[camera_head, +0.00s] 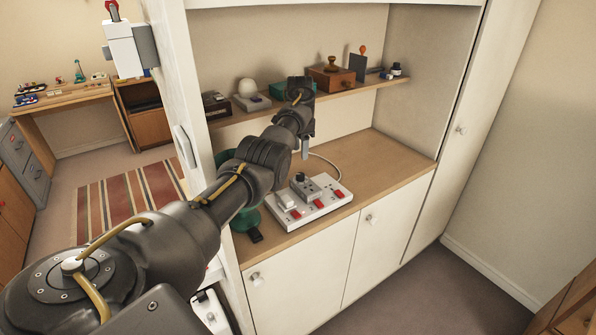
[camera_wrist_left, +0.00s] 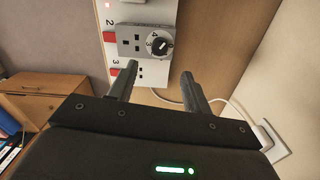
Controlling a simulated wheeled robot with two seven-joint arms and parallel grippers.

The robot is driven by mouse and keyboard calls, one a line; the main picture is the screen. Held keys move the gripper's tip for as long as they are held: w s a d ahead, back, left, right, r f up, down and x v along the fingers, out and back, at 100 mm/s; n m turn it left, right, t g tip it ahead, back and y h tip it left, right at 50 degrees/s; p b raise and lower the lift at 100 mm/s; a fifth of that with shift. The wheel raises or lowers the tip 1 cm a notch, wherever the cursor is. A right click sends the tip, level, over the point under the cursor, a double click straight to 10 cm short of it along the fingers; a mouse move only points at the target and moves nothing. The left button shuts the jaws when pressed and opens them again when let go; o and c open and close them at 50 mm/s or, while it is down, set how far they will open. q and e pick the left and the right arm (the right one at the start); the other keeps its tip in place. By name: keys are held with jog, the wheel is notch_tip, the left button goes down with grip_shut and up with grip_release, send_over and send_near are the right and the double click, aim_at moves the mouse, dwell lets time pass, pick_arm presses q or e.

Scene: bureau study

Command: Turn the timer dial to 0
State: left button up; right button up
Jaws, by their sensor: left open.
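The timer is a grey plug-in unit (camera_head: 307,187) on a white power strip (camera_head: 338,201) that lies on the wooden counter. In the left wrist view the timer body (camera_wrist_left: 130,44) has a socket face, and its round dial (camera_wrist_left: 160,46) carries numbers, with 3 and 4 readable; the exact setting is too small to tell. My left gripper (camera_head: 305,150) is above the strip, apart from the timer. In the left wrist view its two fingers (camera_wrist_left: 157,76) are spread and empty, with the dial beyond their tips. My right gripper is not in view.
The strip has several red switches and a white plug (camera_head: 287,199). A shelf (camera_head: 345,96) with boxes and stamps hangs above the counter (camera_head: 385,160). A green object (camera_head: 246,220) stands left of the strip. The counter's right side is clear.

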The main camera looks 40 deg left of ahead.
aim_at(300, 174)
pick_arm(q)
notch_tip(300, 174, down, 10)
jog(key=shift+s+r+p, duration=0.1)
jog(key=shift+p, duration=0.35)
jog(key=shift+d, duration=0.1)
jog(key=c, duration=1)
